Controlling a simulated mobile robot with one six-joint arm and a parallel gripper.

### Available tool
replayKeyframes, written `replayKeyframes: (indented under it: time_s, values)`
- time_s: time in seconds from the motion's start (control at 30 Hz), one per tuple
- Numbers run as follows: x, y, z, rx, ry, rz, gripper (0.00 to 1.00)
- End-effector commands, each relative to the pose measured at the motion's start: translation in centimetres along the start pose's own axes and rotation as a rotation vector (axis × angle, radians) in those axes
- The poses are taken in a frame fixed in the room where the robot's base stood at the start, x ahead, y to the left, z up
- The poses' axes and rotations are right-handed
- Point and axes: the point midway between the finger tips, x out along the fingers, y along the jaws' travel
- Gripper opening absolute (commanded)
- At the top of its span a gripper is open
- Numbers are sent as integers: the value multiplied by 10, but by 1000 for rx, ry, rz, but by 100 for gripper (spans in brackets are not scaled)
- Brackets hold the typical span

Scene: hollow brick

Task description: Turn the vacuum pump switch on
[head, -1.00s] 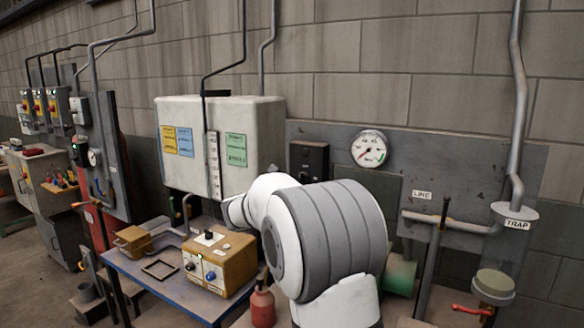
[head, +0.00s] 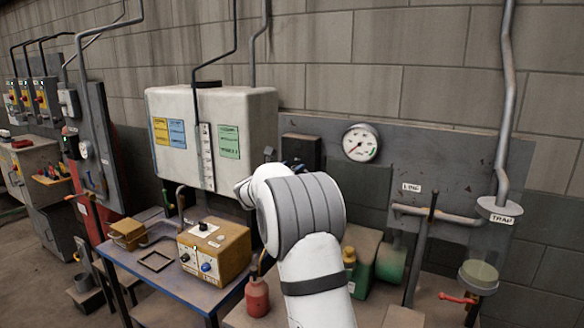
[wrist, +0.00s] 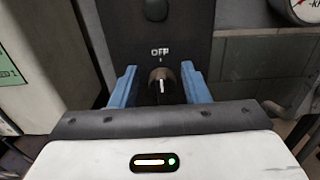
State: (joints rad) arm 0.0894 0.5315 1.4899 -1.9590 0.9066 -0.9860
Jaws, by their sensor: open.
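The switch box (head: 298,150) is a dark panel on the wall, partly hidden behind my arm in the head view. In the wrist view the black panel (wrist: 185,25) carries a round dark knob (wrist: 160,80) with a pale pointer line standing about upright. An OFF label (wrist: 160,51) is above the knob. My gripper (wrist: 160,84) is open, with one blue finger on each side of the knob. Narrow gaps show between knob and fingers; depth contact cannot be told. In the head view the fingers are mostly hidden by my arm.
A pressure gauge (head: 360,143) is right of the switch box. A white cabinet (head: 225,105) is close on the left. Below are a yellow instrument box (head: 214,250) on a blue table, a red bottle (head: 257,295) and a green cylinder (head: 391,263).

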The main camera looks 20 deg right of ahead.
Motion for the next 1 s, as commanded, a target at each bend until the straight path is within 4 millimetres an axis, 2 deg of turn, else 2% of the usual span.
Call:
replayKeyframes:
  time_s: [0.13, 0.63, 1.0]
  values:
    - [0, 0, 0, 0, 0, 0, 40]
    - [0, -1, -1, 0, 1, -1, 0]
    - [1, -2, -6, 5, 7, -2, 0]
